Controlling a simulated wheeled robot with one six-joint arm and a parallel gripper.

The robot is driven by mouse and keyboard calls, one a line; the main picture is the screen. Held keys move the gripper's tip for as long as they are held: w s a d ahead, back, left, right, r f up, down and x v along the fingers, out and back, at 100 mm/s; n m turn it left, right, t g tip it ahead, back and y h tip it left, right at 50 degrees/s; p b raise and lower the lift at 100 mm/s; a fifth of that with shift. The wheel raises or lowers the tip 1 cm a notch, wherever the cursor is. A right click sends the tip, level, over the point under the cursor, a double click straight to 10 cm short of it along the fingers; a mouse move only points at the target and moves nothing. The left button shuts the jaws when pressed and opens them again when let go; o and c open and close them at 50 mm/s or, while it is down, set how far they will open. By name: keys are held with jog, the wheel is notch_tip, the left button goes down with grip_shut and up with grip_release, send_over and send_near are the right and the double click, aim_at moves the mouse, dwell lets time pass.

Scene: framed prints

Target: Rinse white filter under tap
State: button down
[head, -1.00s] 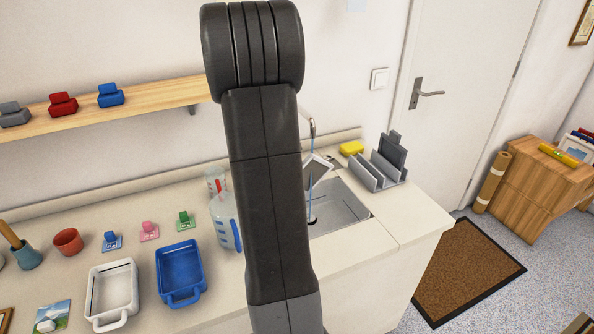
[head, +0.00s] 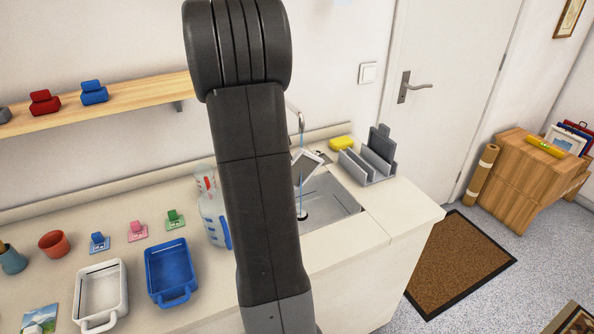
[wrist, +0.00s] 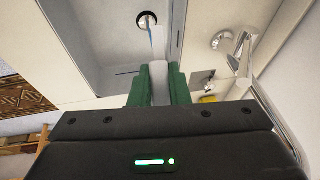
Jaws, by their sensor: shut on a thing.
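The white filter (head: 308,160), a white frame around a grey panel, is tilted above the sink at the tap. It shows edge-on in the wrist view (wrist: 158,72). My gripper (wrist: 159,88) has green fingers shut on it; in the head view my arm hides the gripper. The tap (head: 301,121) runs a thin blue stream (head: 299,190) beside or across the filter's left part, down to the drain (head: 303,215); I cannot tell exactly how much water touches it. The tap also shows in the wrist view (wrist: 240,58). The sink (head: 340,207) is grey.
A grey slotted rack (head: 369,165) and a yellow sponge (head: 341,143) stand behind the sink. A clear jug (head: 213,222) is left of my arm. Blue (head: 171,273) and white (head: 101,291) trays sit at the counter's front. A shelf (head: 150,98) hangs above.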

dwell(0.4)
jog(key=shift+s+d+b, duration=0.3)
jog(key=shift+s+b, duration=0.1)
jog(key=shift+b, duration=0.05)
jog(key=shift+w+a, duration=0.15)
jog(key=shift+w+a, duration=0.2)
jog(key=shift+w, duration=0.15)
jog(key=shift+s, duration=0.1)
jog(key=shift+s+d+b, duration=0.35)
jog(key=shift+s+b, duration=0.05)
jog(key=shift+b, duration=0.1)
